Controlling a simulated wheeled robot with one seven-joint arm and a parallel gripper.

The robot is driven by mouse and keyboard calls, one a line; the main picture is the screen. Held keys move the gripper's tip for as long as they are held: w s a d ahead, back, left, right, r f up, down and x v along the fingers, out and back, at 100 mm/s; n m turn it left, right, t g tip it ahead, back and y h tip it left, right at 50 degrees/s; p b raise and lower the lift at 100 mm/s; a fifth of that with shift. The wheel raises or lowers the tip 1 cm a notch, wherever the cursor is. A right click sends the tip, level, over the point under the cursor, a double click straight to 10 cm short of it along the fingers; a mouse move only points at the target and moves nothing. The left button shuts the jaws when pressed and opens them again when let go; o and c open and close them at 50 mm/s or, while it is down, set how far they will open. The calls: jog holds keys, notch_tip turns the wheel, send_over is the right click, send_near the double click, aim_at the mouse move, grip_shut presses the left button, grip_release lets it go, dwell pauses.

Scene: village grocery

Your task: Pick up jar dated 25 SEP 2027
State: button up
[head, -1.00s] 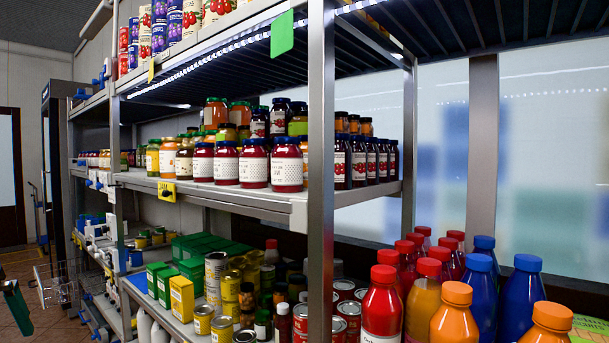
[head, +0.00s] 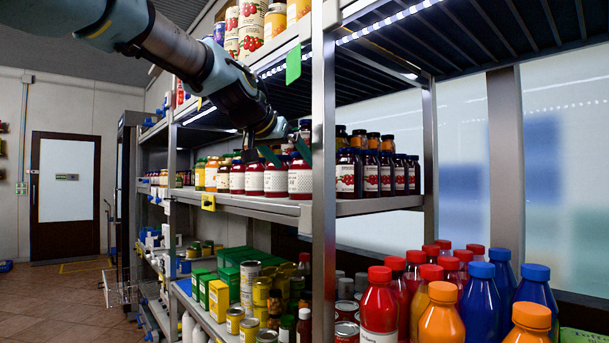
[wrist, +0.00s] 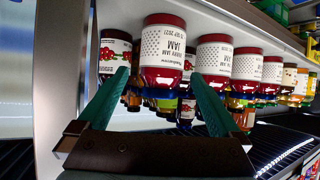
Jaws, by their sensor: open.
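Red jam jars with white labels and dark blue lids stand in a front row on the middle shelf (head: 255,207). In the head view my gripper (head: 286,155) is at the jar tops. The neighbouring jar (wrist: 213,58) stands close to the right finger.
A metal post (head: 323,160) stands just right of the front jars. More jars (head: 372,175) stand beyond it. The upper shelf with cans (head: 252,40) is above my arm. Red, blue and orange bottles (head: 440,318) stand low at the right.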

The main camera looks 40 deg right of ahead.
aim_at(297, 162)
jog(key=shift+w+d+f, duration=0.2)
jog(key=shift+d+f, duration=0.05)
jog(key=shift+d, duration=0.3)
jog(key=p+x, duration=0.1)
jog(key=x, duration=0.1)
jog(key=p+x, duration=0.2)
jog(key=shift+w+d+r, duration=0.15)
jog(key=shift+d+r, duration=0.05)
jog(key=shift+r, duration=0.1)
jog(key=shift+w+d+f, duration=0.25)
jog(key=shift+d+f, duration=0.1)
jog(key=shift+d, duration=0.05)
jog(key=shift+c, duration=0.4)
grip_shut()
jog(key=shift+r, duration=0.1)
